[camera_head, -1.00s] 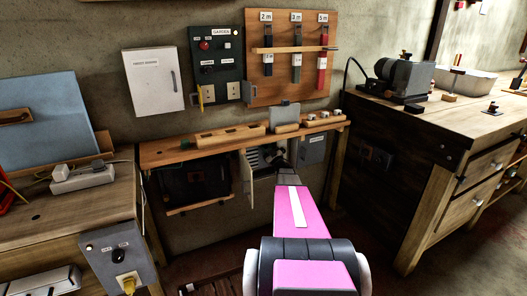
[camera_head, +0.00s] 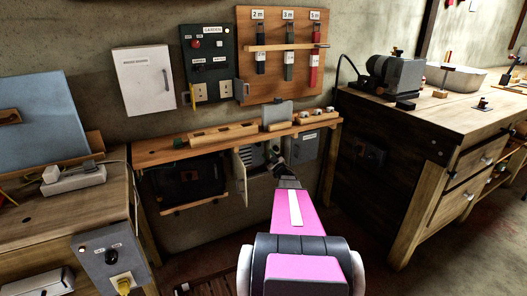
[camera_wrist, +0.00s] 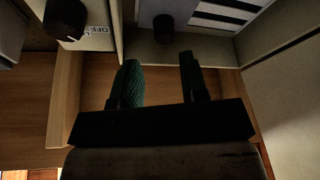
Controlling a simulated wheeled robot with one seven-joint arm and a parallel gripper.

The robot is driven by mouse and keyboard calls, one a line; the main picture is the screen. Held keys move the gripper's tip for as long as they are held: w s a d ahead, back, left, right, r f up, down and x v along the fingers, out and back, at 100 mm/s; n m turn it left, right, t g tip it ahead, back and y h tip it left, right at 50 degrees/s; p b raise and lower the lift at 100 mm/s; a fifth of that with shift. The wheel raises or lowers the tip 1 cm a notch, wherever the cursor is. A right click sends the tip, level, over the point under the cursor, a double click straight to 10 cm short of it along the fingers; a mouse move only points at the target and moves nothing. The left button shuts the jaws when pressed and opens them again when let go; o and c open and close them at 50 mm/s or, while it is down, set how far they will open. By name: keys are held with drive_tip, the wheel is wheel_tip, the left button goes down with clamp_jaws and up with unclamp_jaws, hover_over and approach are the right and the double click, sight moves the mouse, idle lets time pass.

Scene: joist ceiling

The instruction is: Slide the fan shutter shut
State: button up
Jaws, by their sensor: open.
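The fan vent with its pale slats (camera_head: 256,156) sits in a recess under the narrow wooden shelf in the head view. In the wrist view the striped slats (camera_wrist: 222,14) are at the top right. A dark round knob (camera_wrist: 163,28) stands on a pale plate beside them, apparently the shutter's. My gripper (camera_wrist: 157,66) is open and empty, with the knob just beyond and between its two dark fingers. In the head view my gripper (camera_head: 276,160) is in front of the vent's right part and hides some of it.
A pale upright panel (camera_head: 243,174) stands out left of the vent. A second dark knob (camera_wrist: 65,18) by an "OFF" label is at the wrist view's upper left. A grey box (camera_head: 305,145) is to the right. Wooden blocks (camera_head: 222,134) lie on the shelf above.

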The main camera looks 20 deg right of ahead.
drive_tip(key=shift+v, duration=1.95)
